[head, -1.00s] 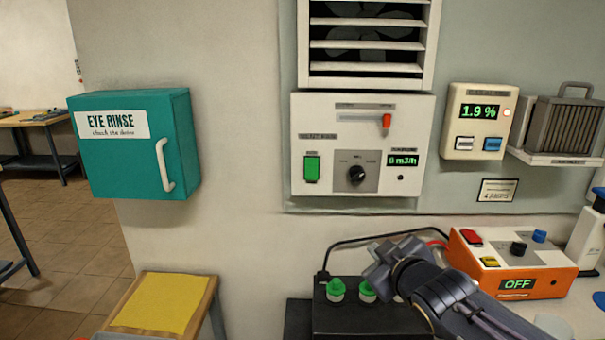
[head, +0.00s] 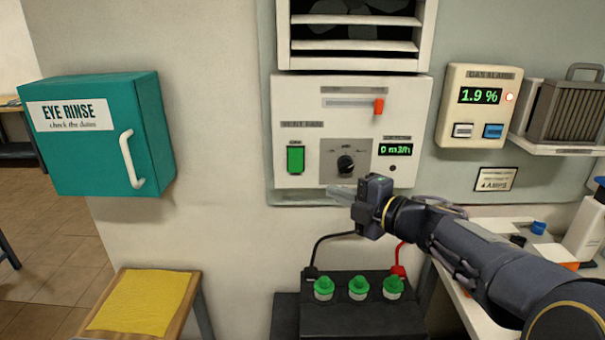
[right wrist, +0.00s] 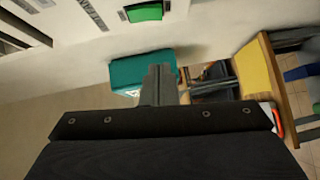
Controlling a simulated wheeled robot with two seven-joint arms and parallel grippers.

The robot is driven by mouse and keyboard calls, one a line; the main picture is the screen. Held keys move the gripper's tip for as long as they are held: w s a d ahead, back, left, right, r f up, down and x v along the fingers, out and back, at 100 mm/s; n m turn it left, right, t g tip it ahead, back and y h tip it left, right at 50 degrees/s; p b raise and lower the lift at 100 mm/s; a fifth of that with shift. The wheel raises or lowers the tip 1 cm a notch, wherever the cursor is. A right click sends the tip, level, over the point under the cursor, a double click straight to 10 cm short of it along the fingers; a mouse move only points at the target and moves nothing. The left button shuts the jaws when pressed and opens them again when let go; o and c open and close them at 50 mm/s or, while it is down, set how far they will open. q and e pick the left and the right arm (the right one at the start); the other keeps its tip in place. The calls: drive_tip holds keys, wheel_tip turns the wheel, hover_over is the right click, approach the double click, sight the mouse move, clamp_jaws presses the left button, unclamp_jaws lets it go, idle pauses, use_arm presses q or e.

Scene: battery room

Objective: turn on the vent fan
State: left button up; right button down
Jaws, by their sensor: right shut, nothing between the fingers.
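The vent fan panel (head: 350,95) is a white box on the wall under a slatted vent (head: 355,35). It has a green rocker switch (head: 296,160), a black knob (head: 346,165), an orange slider (head: 379,106) toward the right end of its slot, and a display (head: 396,150) reading 0 m3/h. My right gripper (head: 338,193) is shut and empty, just below the panel's lower edge and pointing left. In the right wrist view the closed fingers (right wrist: 160,85) show, with the green switch (right wrist: 145,12) at the top. My left gripper is out of view.
A black battery with green caps (head: 358,287) stands below my gripper. A gas alarm (head: 480,105) reading 1.9 % hangs right of the panel. A teal eye rinse box (head: 95,150) juts out at left, above a stool with a yellow top (head: 145,300).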

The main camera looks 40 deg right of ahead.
approach(292, 170)
drive_tip(key=w+a, duration=0.3)
drive_tip(key=w+d, duration=0.1)
drive_tip(key=w+d+p, duration=0.1)
drive_tip(key=shift+w+d+f, duration=0.15)
drive_tip(key=shift+w+d, duration=0.05)
drive_tip(key=shift+w, duration=0.2)
drive_tip(key=shift+f+b, duration=0.2)
drive_tip(key=shift+b, duration=0.1)
drive_tip(key=shift+w+d+f+b, duration=0.2)
drive_tip(key=shift+f+b, duration=0.1)
drive_tip(key=shift+b, duration=0.55)
drive_tip(key=shift+r+p, duration=0.35)
drive_tip(key=shift+r, duration=0.05)
drive_tip(key=shift+a, duration=0.1)
